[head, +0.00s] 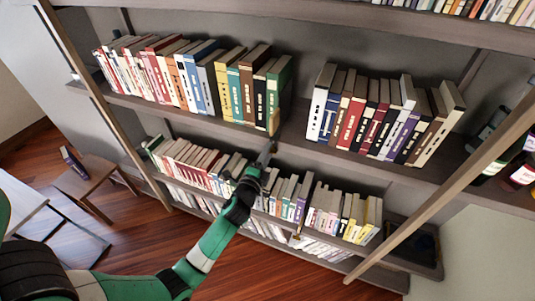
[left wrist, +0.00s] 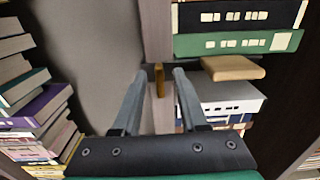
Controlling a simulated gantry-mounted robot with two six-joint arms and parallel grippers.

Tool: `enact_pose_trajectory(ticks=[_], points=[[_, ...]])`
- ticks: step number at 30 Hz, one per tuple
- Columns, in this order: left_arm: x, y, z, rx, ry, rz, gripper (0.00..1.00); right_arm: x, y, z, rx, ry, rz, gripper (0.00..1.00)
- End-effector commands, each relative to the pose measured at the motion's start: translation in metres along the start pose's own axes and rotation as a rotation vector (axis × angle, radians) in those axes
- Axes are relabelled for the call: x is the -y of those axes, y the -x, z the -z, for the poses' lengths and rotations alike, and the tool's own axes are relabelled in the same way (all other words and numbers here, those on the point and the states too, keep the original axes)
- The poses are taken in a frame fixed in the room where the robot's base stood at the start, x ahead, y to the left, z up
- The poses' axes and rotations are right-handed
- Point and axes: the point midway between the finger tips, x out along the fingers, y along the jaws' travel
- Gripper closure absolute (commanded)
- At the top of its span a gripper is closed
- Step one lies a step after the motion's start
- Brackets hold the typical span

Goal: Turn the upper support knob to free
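In the left wrist view a small brass-brown knob (left wrist: 159,80) stands out near the edge of a shelf board. My left gripper (left wrist: 160,75) is open, with one grey finger on each side of the knob and a gap on both sides. I cannot tell how deep the knob sits between the fingers. In the head view my left gripper (head: 265,157) is just below the edge of the upper shelf (head: 225,128), and the knob there cannot be made out clearly. My right gripper is not in view.
Books (head: 190,75) fill the upper shelf on both sides of a gap, and more books (head: 190,160) stand below. A tan block (left wrist: 232,68) and books lie close right of the fingers in the wrist view. A slanted wooden post (head: 450,185) crosses the right side.

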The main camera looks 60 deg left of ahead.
Motion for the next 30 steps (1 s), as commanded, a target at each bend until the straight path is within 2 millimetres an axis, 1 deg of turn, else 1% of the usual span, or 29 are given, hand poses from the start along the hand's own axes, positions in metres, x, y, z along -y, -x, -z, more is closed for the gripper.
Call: enact_pose_trajectory(ticks=[7, 11, 14, 21, 24, 27, 30], points=[[0.0, 0.0, 0.0, 0.0, -0.001, -0.001, 0.57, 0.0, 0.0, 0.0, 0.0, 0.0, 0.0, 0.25], [-0.001, 0.01, 0.0, 0.0, -0.001, -0.002, 0.57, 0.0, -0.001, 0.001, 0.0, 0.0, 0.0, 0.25], [-0.001, 0.028, 0.001, -0.002, -0.002, -0.003, 0.57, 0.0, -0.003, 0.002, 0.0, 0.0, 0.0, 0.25], [-0.002, 0.086, 0.001, -0.003, -0.001, -0.002, 0.57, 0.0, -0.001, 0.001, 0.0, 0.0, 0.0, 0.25], [-0.002, 0.103, 0.001, -0.003, -0.001, -0.002, 0.57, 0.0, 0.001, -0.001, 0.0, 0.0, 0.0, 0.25], [-0.001, 0.113, 0.0, -0.001, -0.002, -0.001, 0.57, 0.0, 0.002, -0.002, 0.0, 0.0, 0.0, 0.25], [0.0, 0.117, 0.0, 0.0, 0.0, 0.0, 0.57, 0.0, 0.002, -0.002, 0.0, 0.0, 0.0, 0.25]])
